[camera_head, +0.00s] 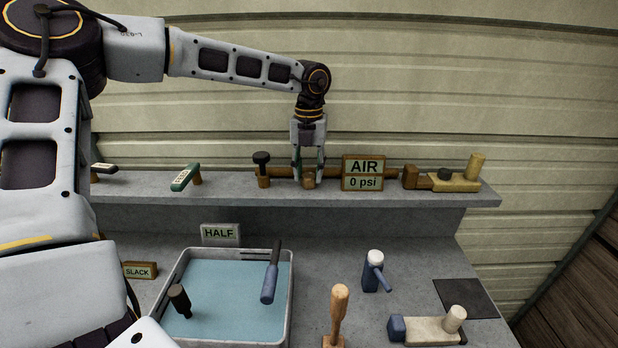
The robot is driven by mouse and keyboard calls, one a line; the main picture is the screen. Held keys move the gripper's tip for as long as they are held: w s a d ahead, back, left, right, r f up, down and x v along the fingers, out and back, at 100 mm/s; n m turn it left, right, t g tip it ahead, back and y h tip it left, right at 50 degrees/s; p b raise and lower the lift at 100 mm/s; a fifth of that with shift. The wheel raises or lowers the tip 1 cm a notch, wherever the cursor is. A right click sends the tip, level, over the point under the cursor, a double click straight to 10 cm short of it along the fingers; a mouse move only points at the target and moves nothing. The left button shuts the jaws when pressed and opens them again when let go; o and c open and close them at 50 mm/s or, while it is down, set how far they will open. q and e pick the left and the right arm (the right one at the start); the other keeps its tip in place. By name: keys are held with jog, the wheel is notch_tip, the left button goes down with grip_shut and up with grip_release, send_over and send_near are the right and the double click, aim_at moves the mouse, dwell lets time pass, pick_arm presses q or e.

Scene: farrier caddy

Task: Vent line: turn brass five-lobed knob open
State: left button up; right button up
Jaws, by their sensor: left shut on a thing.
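My left gripper (308,172) comes down from above onto the back shelf, fingers pointing down. It is shut on the brass knob (308,181), which sits on the brass pipe (285,172) left of the AIR sign. The fingers partly cover the knob, so its lobes and how far it is turned cannot be made out. The AIR sign (363,173) reads "0 psi". My right gripper is not in view.
A black-topped valve (262,165) stands close left of the gripper; a green lever (185,176) is farther left. Below are a blue-bottomed tray (291,290), a wooden handle (339,312) and a blue-handled tool (373,275).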

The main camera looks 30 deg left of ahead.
pick_arm(q)
jog(key=n+b, duration=0.2)
jog(key=n, duration=0.2)
jog(key=shift+f+n+b, duration=0.15)
jog(key=shift+n+b, duration=0.2)
jog(key=shift+n, duration=0.55)
jog(key=shift+n+b, duration=0.8)
jog(key=shift+n, duration=0.8)
jog(key=shift+s, duration=0.1)
